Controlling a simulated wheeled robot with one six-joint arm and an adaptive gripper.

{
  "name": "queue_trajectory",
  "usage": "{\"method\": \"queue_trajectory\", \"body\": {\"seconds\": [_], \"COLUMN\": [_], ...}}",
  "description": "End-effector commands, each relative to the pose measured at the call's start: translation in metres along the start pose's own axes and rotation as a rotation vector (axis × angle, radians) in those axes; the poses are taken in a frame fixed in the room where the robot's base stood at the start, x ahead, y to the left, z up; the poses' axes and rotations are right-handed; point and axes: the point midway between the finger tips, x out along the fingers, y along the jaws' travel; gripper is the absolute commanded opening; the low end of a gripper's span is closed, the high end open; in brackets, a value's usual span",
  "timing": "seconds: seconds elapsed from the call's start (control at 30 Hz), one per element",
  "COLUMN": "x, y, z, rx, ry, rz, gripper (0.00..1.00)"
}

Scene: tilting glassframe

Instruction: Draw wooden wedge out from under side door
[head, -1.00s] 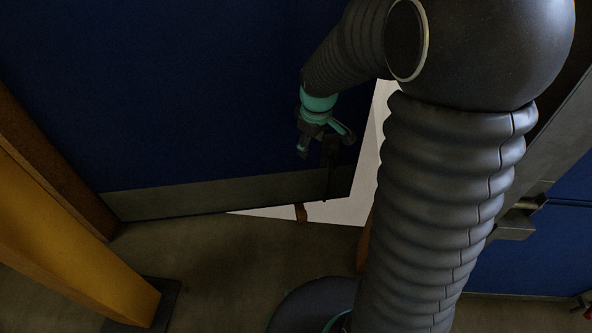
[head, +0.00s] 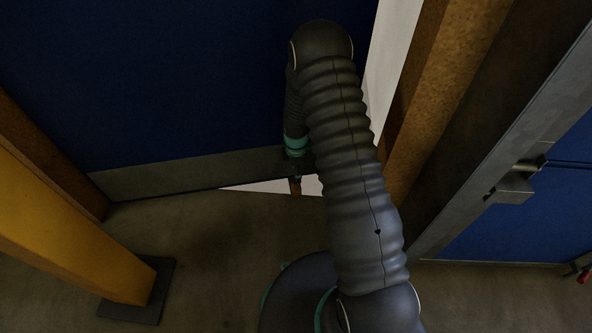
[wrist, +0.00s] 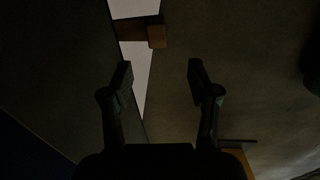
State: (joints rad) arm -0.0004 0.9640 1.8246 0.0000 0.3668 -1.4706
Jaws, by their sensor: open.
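The wooden wedge (head: 295,188) is a small brown block at the bottom edge of the blue side door (head: 190,90), on the floor beside a white strip. In the wrist view the wedge (wrist: 156,37) shows at the top; its darker part runs left toward the door's edge. My gripper (wrist: 160,78) is open and empty, its two fingers apart, with the wedge beyond the fingertips and not between them. In the head view my gripper (head: 297,168) is low in front of the door, just above the wedge, and partly hidden by my arm.
A yellow post (head: 75,240) on a dark foot plate stands at the left. A brown wooden frame post (head: 430,95) rises at the right, with a grey metal edge and latch (head: 515,187) beyond it. The floor (head: 200,250) in front of the door is clear.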

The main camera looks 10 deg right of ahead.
Motion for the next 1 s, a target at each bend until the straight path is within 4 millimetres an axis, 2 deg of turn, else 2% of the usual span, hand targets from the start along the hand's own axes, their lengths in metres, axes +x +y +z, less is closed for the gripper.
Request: {"method": "queue_trajectory", "body": {"seconds": [0.43, 0.57, 0.77, 1.0], "x": [-0.001, 0.004, 0.029, 0.069], "y": [0.004, 0.004, 0.003, 0.004], "z": [0.0, 0.0, 0.0, 0.0], "rx": [-0.049, -0.048, -0.048, -0.048], "ry": [0.001, 0.001, 0.001, 0.001], "rz": [0.014, 0.013, 0.011, 0.011], "gripper": [0.6, 0.6, 0.6, 0.6]}}
